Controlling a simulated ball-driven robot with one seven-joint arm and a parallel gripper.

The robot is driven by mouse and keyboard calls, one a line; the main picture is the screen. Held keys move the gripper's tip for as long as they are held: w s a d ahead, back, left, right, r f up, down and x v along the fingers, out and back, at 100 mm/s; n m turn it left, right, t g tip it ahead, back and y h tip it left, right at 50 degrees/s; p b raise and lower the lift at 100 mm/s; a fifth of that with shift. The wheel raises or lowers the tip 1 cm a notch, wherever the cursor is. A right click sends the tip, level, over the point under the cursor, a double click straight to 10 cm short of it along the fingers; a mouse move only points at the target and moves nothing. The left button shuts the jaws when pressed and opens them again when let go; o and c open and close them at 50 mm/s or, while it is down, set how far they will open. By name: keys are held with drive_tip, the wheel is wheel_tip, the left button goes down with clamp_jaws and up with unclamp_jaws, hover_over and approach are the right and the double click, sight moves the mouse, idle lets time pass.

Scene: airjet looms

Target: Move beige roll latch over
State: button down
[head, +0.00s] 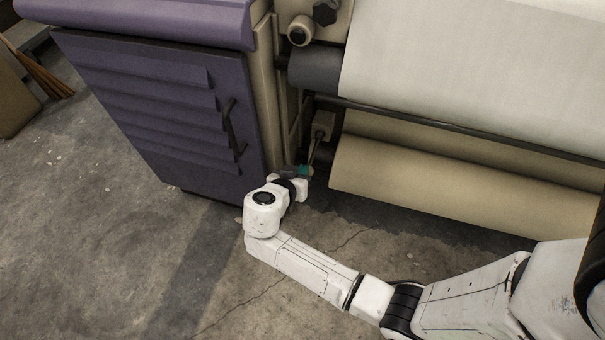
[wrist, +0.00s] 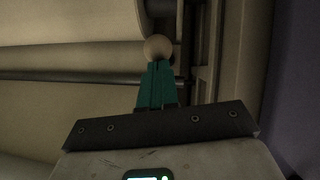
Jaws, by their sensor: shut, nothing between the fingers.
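The latch (head: 318,139) shows in the head view as a thin lever hanging from a small beige block, just left of the beige roll (head: 430,172). In the wrist view the latch's round pale knob (wrist: 158,47) sits right at the tips of my teal fingers. My gripper (head: 307,171) is by the lower end of the lever, and in the wrist view my gripper (wrist: 158,66) is shut with its fingers together and nothing between them. I cannot tell whether the fingertips touch the knob or stop just short of it. The fingers hide part of what lies behind them.
A purple cabinet (head: 165,110) with a black handle (head: 232,128) stands close to the left of my gripper. A large white fabric roll (head: 470,60) is above the beige roll, with a dark bar (head: 440,125) between. The concrete floor (head: 90,220) at left is clear.

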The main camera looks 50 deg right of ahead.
wheel_tip(320, 180, down, 6)
drive_tip(key=h+b, duration=0.1)
drive_tip(key=b, duration=0.7)
drive_tip(key=shift+f+t+h, duration=0.25)
drive_tip(key=shift+t+h, duration=0.05)
drive_tip(key=shift+r, duration=0.1)
